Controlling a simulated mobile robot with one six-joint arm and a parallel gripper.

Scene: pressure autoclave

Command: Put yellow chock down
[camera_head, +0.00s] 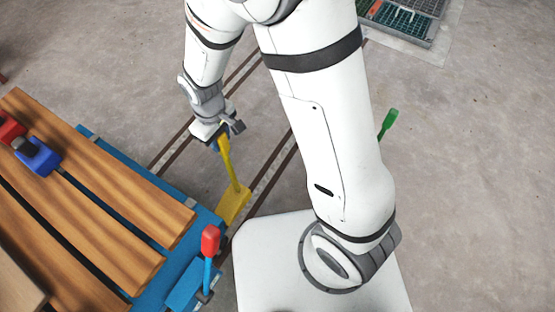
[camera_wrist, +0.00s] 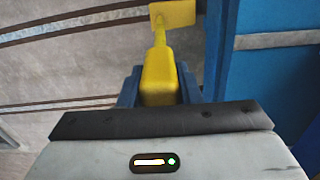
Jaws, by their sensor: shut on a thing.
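The yellow chock (camera_head: 235,203) has a wedge-like block at its lower end and a long yellow handle. My gripper (camera_head: 222,137) is shut on the upper end of the handle. In the wrist view the handle (camera_wrist: 158,75) runs away from the jaws (camera_wrist: 158,88) to the flat yellow block (camera_wrist: 172,13). In the head view the block is beside the blue cart's corner, over the rail area. I cannot tell whether it touches the floor.
A blue cart (camera_head: 205,222) with wooden slats (camera_head: 120,190) stands at the left. A red-topped lever (camera_head: 210,240) rises at its near corner. Red and blue items (camera_head: 40,158) lie on the slats. Dark floor rails (camera_head: 172,146) run beside the cart. A green handle (camera_head: 388,124) shows behind my arm.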

